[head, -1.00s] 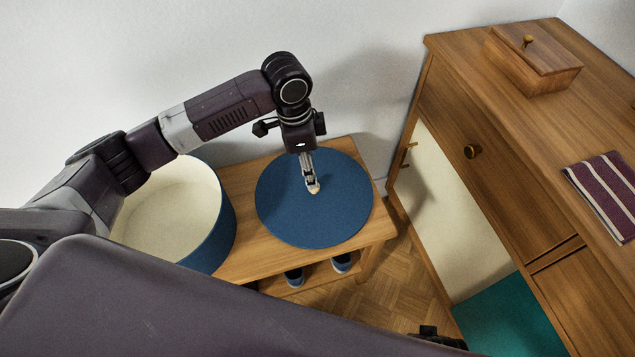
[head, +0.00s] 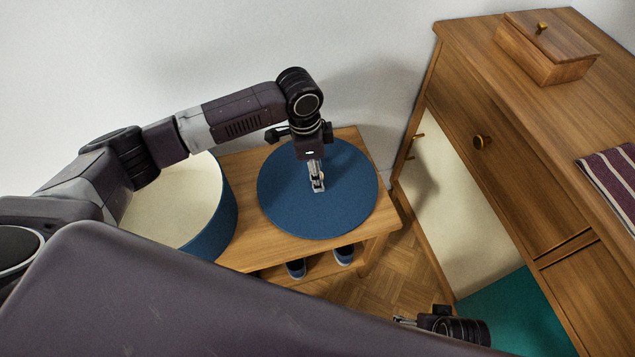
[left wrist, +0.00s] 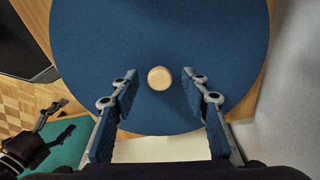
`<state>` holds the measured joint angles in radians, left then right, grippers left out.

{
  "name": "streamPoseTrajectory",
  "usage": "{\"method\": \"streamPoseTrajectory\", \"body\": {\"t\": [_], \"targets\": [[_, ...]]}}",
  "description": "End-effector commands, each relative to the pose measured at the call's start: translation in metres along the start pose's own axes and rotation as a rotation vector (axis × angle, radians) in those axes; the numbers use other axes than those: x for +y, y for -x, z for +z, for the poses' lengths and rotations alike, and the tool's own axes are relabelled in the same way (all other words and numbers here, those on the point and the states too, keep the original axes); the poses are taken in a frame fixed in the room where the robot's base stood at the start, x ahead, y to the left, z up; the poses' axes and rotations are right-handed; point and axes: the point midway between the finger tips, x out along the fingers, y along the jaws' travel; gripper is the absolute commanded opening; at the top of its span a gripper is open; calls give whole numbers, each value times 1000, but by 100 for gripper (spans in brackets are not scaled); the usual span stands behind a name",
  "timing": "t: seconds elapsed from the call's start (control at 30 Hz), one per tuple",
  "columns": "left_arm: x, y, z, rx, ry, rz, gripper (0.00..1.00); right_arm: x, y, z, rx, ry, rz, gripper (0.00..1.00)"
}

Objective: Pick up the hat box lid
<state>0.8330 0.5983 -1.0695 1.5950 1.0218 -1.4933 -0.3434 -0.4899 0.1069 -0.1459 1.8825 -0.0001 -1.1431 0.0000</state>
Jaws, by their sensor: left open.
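The hat box lid (head: 345,212) is a flat blue disc lying on the wooden bench. Its round light-wood knob (left wrist: 160,78) shows in the left wrist view. My left gripper (head: 318,187) is above the lid, pointing down, and hides the knob in the head view. In the left wrist view the left gripper (left wrist: 159,76) is open, with one finger on each side of the knob and no visible contact. The hat box (head: 212,235), blue outside and cream inside, stands open left of the lid. My right gripper (head: 404,320) is low at the bottom; its opening is unclear.
The wooden bench (head: 245,165) has dark shoes (head: 343,254) on its lower shelf. A wooden cabinet (head: 510,135) stands at right, with a small wooden box (head: 545,55) and a striped cloth (head: 615,180) on top. The wall is close behind the bench.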

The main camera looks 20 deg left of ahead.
Motion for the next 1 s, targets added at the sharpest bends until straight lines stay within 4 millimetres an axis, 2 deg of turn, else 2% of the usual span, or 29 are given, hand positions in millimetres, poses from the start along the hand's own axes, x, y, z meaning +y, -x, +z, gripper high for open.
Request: {"method": "streamPoseTrajectory", "body": {"t": [0.17, 0.53, 1.0], "targets": [[0, 0, 0, 0, 0, 0, 40, 0, 0, 0, -1, 0, 0, 84], [0, 0, 0, 0, 0, 0, 0, 0, 0, 0, -1, 0, 0, 84], [0, 4, -1, 0, 0, -1, 0, 0, 1, 0, 2, 0, -1, 84]]}}
